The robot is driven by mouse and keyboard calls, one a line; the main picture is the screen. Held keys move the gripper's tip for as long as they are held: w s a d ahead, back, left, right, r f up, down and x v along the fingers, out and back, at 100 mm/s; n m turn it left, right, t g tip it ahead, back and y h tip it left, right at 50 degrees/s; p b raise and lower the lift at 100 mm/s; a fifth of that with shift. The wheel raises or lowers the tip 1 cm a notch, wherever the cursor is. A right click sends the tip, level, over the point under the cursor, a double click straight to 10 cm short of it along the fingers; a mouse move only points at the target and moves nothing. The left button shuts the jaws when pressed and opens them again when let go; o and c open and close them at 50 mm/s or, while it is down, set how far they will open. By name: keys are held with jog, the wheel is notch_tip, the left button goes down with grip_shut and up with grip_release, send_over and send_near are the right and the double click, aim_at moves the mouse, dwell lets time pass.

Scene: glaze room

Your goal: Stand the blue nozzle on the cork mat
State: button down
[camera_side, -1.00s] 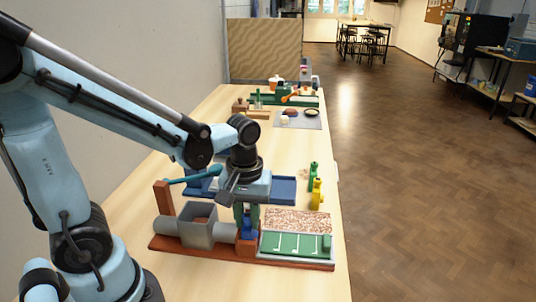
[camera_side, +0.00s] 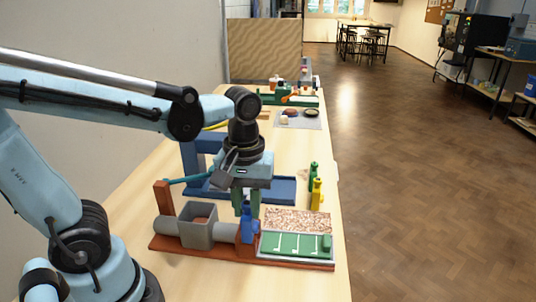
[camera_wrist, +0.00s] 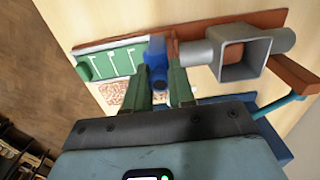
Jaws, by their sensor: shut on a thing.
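The blue nozzle (camera_side: 249,224) is upright between the green fingers of my gripper (camera_side: 246,208), above the red-brown block (camera_side: 246,250) of the front fixture. I cannot tell whether its lower end is clear of the block. In the wrist view the nozzle (camera_wrist: 156,58) shows between the fingertips of my gripper (camera_wrist: 161,84), which is shut on it. The cork mat (camera_side: 297,220) is a speckled brown rectangle just right of the nozzle, bare in the side view. It also shows in the wrist view (camera_wrist: 112,94), partly hidden by a finger.
A green panel (camera_side: 295,245) with white marks lies in front of the mat. A grey square box (camera_side: 198,227) and a red-brown post with a teal bar stand left. A green bottle (camera_side: 313,174) and a yellow bottle (camera_side: 316,194) stand behind the mat. A blue frame (camera_side: 272,190) lies behind my gripper.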

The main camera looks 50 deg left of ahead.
jog(key=s+d+r, duration=0.4)
jog(key=d+r, duration=0.1)
jog(key=d, duration=0.2)
jog(key=w+d, duration=0.3)
jog(key=w, duration=1.3)
jog(key=shift+w+a+f, duration=1.15)
jog(key=shift+a+f, duration=0.4)
jog(key=shift+f, duration=0.35)
jog(key=shift+w+a+f, duration=1.15)
jog(key=shift+a+f, duration=0.45)
jog(key=shift+f, duration=0.3)
jog(key=shift+w+a+f, duration=1.15)
jog(key=shift+a+f, duration=0.4)
jog(key=shift+f, duration=0.35)
jog(key=shift+f, duration=0.15)
jog(key=c, duration=1)
grip_release()
jog(key=shift+o, duration=0.2)
